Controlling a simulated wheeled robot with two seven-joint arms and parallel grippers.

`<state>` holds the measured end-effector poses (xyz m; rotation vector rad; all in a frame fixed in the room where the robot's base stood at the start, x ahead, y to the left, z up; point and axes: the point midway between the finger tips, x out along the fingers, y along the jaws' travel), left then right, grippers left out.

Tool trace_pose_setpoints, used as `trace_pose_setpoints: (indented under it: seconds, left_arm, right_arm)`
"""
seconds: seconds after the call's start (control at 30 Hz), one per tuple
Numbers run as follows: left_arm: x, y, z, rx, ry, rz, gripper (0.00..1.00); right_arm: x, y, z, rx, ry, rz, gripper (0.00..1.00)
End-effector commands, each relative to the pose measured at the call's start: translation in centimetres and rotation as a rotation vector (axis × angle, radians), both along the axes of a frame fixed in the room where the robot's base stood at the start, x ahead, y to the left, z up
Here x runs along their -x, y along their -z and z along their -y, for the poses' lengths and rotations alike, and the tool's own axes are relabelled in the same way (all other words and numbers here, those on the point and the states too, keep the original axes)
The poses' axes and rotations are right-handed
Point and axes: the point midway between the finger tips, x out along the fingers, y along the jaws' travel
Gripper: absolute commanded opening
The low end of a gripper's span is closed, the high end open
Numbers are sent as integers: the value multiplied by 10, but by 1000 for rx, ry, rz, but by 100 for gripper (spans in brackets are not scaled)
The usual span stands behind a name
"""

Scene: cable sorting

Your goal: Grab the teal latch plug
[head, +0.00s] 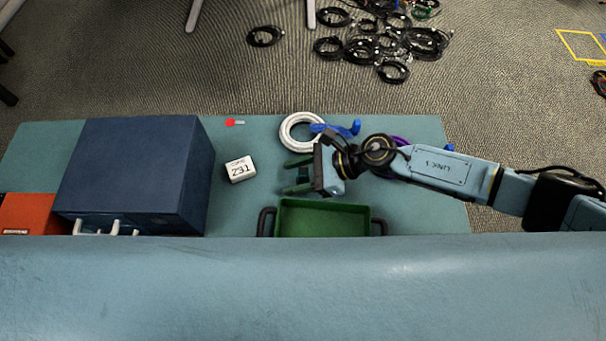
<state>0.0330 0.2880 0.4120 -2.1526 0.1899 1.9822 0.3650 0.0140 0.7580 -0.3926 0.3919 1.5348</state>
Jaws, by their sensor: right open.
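I cannot make out a teal latch plug for certain; the table is close to teal itself, and my right arm covers part of it. My right gripper (287,175) reaches in from the right. It is open, with its two dark green fingers pointing left and apart, and nothing visible between them. It is over the table, just behind the green tray (372,211) and in front of the white cable coil (287,132). A blue cable end with a plug-like tip (354,128) lies beside the coil. My left gripper is not in view.
A large dark blue box (135,170) stands at the left, beside a red box (28,212). A white labelled block (240,169) and a small red-and-white piece (233,122) lie on the table (425,130). A purple coil (400,141) is partly under my arm. Black cables lie on the floor.

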Motion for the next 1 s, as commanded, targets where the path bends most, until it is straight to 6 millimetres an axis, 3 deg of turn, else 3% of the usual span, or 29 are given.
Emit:
trace_pose_setpoints:
  seconds: [0.03, 0.4, 0.77, 1.0]
  left_arm:
    - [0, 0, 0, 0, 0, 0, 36]
    - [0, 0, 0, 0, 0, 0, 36]
    - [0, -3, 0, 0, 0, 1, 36]
    - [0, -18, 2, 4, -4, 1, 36]
  right_arm:
    - [0, 0, 0, 0, 0, 0, 47]
    - [0, 0, 0, 0, 0, 0, 0]
    - [0, -6, 0, -1, 0, 1, 0]
    - [-1, -43, 1, -1, -1, 4, 0]
